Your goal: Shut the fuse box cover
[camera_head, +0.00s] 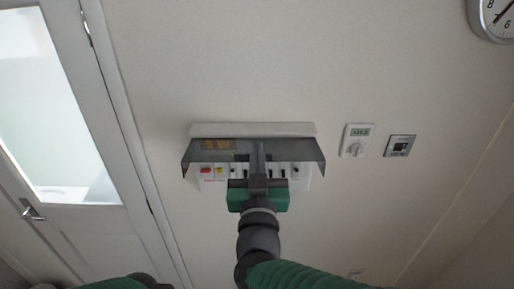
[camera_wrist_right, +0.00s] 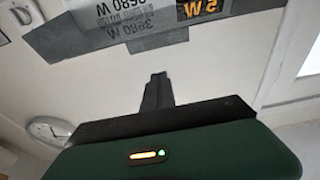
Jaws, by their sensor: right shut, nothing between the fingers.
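The white fuse box (camera_head: 255,129) is on the wall, with a row of switches and a red and a yellow button along its lower part. Its dark grey cover (camera_head: 212,156) sticks out from the wall above the switches, so it is open. My right gripper (camera_head: 259,150) is shut and empty, pointing up at the middle of the cover. Its fingers overlap the cover in the head view; I cannot tell whether they touch it. The right wrist view shows the shut fingers (camera_wrist_right: 158,88) and the cover (camera_wrist_right: 70,38) near the top. My left gripper is not in view.
A thermostat (camera_head: 356,140) and a square switch (camera_head: 400,146) are on the wall right of the box. A wall clock (camera_head: 494,16) is at the top right. A door (camera_head: 70,120) with a handle is at the left. The wall around the box is otherwise clear.

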